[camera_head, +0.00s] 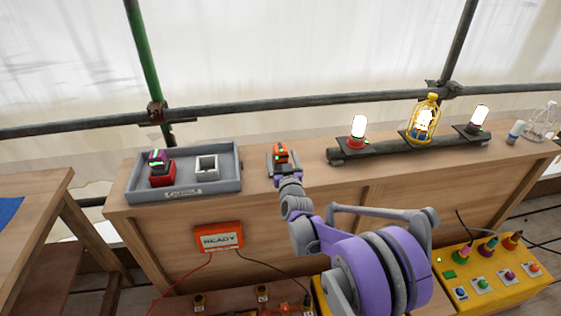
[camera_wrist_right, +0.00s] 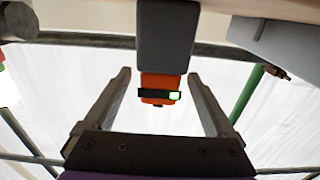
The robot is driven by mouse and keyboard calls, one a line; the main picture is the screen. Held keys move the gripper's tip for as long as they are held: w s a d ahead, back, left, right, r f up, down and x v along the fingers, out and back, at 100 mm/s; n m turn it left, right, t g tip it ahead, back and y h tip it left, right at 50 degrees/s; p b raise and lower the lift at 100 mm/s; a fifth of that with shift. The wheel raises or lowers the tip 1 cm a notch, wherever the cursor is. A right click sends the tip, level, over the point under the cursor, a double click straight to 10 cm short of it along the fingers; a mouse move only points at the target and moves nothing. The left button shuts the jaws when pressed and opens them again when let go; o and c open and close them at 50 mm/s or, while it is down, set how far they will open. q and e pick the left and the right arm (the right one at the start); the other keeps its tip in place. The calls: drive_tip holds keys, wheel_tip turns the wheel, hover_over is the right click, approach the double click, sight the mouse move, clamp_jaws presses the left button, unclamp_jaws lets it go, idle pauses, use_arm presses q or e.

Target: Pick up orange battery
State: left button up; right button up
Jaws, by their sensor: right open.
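The orange battery (camera_head: 281,153) is upright near the back of the wooden bench. It has a dark band with a lit green light. In the right wrist view the orange battery (camera_wrist_right: 160,82) appears below a dark grey block (camera_wrist_right: 168,35) that covers part of it. My right gripper (camera_head: 283,150) is open around the battery, one finger on each side. In the right wrist view its fingers (camera_wrist_right: 160,82) show clear gaps to the battery on both sides. My left gripper is not in view.
A grey tray (camera_head: 215,189) left of the gripper holds a red holder (camera_head: 162,178) with a purple-topped block and a white square socket (camera_head: 206,167). Right of the gripper, a dark pipe (camera_head: 385,151) carries lit lamps. A scaffold rail (camera_head: 250,106) runs behind.

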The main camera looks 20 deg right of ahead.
drive_tip(key=shift+x, duration=0.95)
drive_tip(key=shift+c, duration=0.3)
clamp_jaws()
